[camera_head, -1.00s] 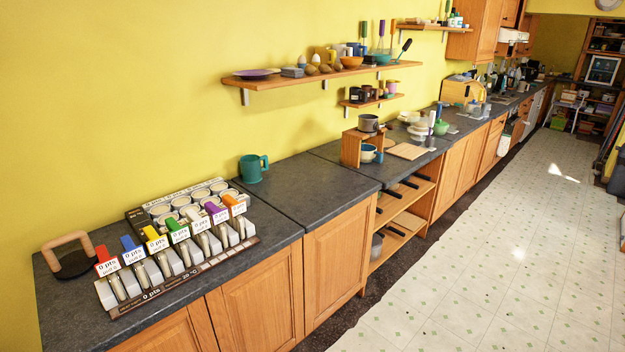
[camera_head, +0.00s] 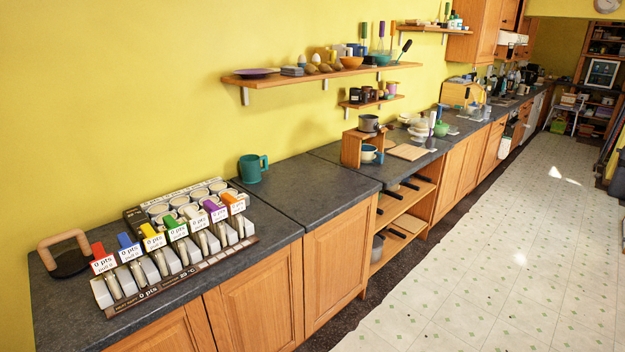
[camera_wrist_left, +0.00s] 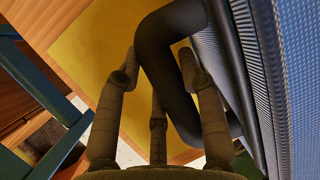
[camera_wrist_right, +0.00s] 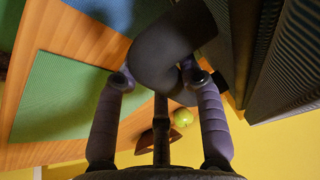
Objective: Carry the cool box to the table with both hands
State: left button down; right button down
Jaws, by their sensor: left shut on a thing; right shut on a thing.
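The cool box shows only in part, in the wrist views. In the left wrist view its blue ribbed side (camera_wrist_left: 295,80) fills the right edge, and in the right wrist view its side (camera_wrist_right: 285,55) looks dark. My left gripper (camera_wrist_left: 157,75) is shut on a thick black handle (camera_wrist_left: 165,50) of the box. My right gripper (camera_wrist_right: 157,80) is shut on the other black handle (camera_wrist_right: 165,45). The head view shows neither gripper nor the box. I cannot tell which surface is the table.
A long dark worktop (camera_head: 305,190) runs along the yellow wall, with a tap rack (camera_head: 180,260) and a green mug (camera_head: 252,168) on it. The pale floor (camera_head: 500,260) at right is clear. The right wrist view shows a green mat (camera_wrist_right: 65,95) on wood.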

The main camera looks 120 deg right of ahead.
pick_arm(q)
jog(key=shift+r, duration=0.1)
pick_arm(e)
jog(key=shift+r, duration=0.1)
pick_arm(q)
jog(key=c, duration=0.7)
grip_release()
jog(key=shift+s, duration=0.1)
pick_arm(e)
jog(key=c, duration=0.7)
grip_release()
pick_arm(q)
jog(key=shift+c, duration=0.7)
